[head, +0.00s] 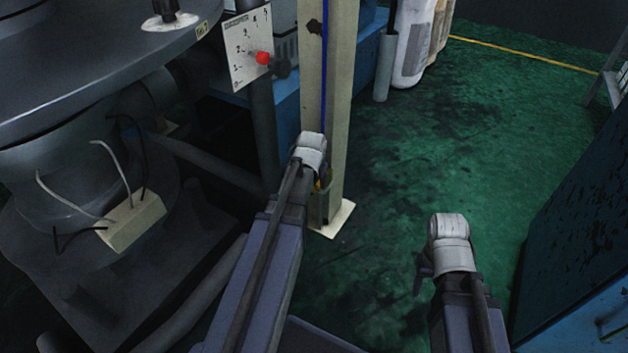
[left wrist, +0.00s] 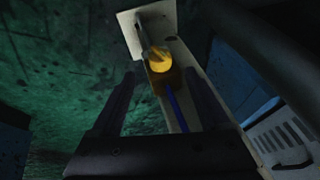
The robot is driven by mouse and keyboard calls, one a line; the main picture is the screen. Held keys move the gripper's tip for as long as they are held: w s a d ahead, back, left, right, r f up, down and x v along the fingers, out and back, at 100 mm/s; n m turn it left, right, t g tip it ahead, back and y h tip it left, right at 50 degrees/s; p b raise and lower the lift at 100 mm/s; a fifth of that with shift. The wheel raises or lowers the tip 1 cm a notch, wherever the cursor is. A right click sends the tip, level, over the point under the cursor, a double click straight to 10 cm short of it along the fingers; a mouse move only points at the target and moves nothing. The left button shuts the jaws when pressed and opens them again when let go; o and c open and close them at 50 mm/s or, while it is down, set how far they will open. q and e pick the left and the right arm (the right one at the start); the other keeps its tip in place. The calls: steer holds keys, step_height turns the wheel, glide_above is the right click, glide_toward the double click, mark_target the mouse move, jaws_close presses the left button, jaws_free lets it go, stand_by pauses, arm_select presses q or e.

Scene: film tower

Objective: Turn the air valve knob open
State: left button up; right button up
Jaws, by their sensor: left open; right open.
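A round yellow knob (left wrist: 159,60) sits low on the cream post (left wrist: 184,62) in the left wrist view, with a grey pipe piece beside it and a blue hose (left wrist: 176,108) running from it. In the head view only a sliver of yellow (head: 318,185) shows behind my left arm. My left gripper (left wrist: 158,75) is open, its two dark fingers spread on either side of the knob's line. I cannot tell whether they reach around it; no contact shows. My right gripper (head: 422,273) is open, a small dark part beside its pale wrist, above the green floor, mostly hidden.
A round dark machine (head: 90,75) with a cable box (head: 132,220) fills the left. A blue cabinet (head: 580,190) is at the right. The green floor (head: 440,140) between is clear.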

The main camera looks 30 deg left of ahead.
arm_select(q)
steer(key=shift+f, duration=0.15)
steer(key=b+x, duration=0.7)
steer(key=shift+w+f, duration=0.2)
steer(key=shift+f, duration=0.1)
steer(key=c, duration=1.2)
jaws_close()
